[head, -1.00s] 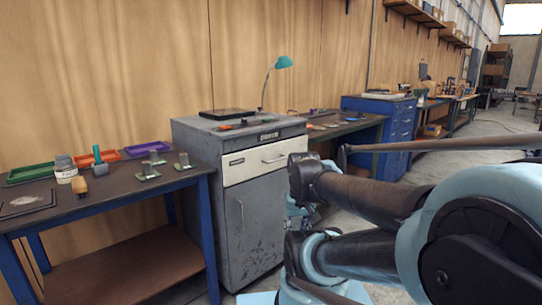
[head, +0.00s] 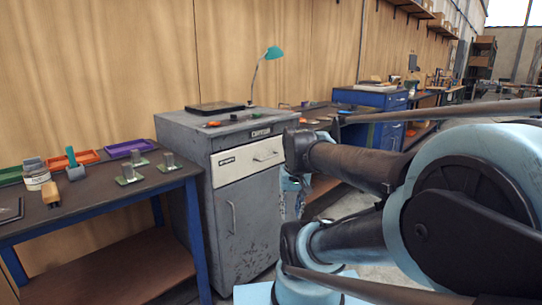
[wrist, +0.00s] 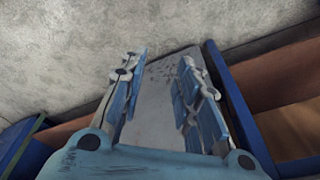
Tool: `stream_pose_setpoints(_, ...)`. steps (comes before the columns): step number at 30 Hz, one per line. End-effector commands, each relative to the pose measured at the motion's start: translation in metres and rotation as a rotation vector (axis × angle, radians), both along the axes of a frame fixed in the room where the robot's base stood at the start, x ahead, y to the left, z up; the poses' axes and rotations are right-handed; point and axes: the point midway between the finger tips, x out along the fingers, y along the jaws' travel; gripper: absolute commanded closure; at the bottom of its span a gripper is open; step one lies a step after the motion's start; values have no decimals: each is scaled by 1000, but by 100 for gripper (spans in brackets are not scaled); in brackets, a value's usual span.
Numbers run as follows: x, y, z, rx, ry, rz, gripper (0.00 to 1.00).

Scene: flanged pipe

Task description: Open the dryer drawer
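The dryer is a worn grey metal cabinet (head: 262,225) left of centre in the head view. Its drawer has a cream front (head: 238,168) near the top, which sits flush and closed. A grey speckled panel shows beyond and between the fingers. In the head view my gripper is mostly hidden behind my arm, near the cabinet's right side. The handle is not seen in the wrist view.
A blue-legged workbench (head: 112,205) with trays and small parts stands left of the cabinet. A green lamp (head: 272,53) stands behind the cabinet top. A blue drawer unit (head: 372,98) is farther right. Concrete floor (wrist: 70,50) shows in the wrist view.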

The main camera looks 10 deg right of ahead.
Motion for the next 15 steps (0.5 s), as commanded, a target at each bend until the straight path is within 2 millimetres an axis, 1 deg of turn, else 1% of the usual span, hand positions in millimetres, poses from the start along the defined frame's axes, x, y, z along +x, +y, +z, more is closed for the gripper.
stream_pose_setpoints(1,14,0,16,10,2,-30,70)
stream_pose_setpoints(6,59,1,62,45,9,-148,70)
stream_pose_setpoints(11,106,0,100,80,18,-260,70)
stream_pose_setpoints(15,148,-2,129,109,27,-358,70)
